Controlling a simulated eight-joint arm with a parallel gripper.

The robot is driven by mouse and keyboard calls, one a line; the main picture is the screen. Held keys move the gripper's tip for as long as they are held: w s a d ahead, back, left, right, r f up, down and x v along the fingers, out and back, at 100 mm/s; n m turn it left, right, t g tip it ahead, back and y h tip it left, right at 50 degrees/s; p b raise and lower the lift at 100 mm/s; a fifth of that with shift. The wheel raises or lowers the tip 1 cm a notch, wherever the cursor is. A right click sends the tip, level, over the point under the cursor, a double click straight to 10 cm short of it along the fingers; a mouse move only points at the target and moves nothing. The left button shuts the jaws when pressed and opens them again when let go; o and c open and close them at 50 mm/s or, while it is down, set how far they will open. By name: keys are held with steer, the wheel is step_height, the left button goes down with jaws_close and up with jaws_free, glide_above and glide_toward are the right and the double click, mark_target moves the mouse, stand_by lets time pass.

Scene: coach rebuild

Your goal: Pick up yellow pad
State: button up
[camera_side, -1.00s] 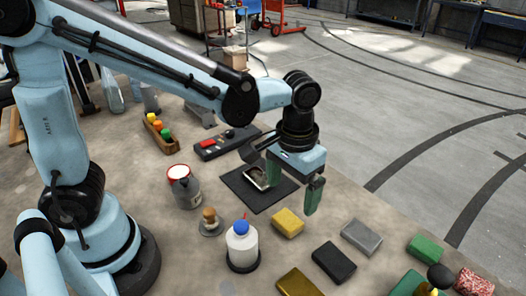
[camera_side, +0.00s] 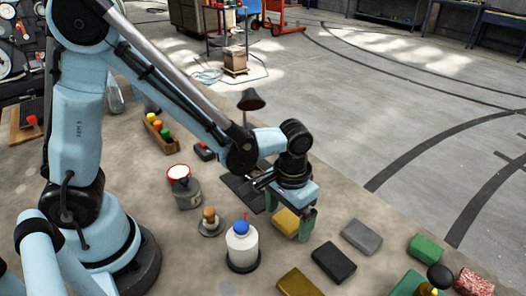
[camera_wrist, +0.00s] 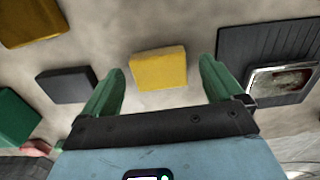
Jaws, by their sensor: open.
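The yellow pad (camera_side: 286,222) is a small block lying flat on the table, partly hidden by my gripper in the side view. In the wrist view the yellow pad (camera_wrist: 159,68) lies between and just beyond the two green fingertips, with clear space on both sides. My gripper (camera_side: 289,224) is open and empty, pointing down over the pad. In the wrist view my gripper (camera_wrist: 161,72) has its fingers spread wider than the pad. I cannot tell how high the fingertips are above the table.
A grey pad (camera_side: 361,237), a black pad (camera_side: 333,262) and a brownish-yellow pad (camera_side: 299,283) lie nearby. A white bottle with a blue cap (camera_side: 242,245) stands to the left. A dark mat (camera_wrist: 262,45) with a metal-framed item (camera_wrist: 283,80) lies right of the pad in the wrist view.

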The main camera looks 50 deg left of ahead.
mark_target(287, 219)
steer(key=c, duration=1.1)
steer(key=shift+r, duration=0.1)
steer(key=shift+r, duration=0.55)
step_height(287, 219, up, 2)
steer(key=shift+r, duration=0.25)
steer(key=s+d+r, duration=0.2)
steer(key=s, duration=0.1)
steer(key=s+d+r, duration=0.2)
steer(key=s+d, duration=0.1)
steer(key=s+d+r, duration=0.2)
steer(key=s+r, duration=0.1)
steer(key=shift+s+d+r, duration=0.1)
steer(key=shift+d, duration=0.05)
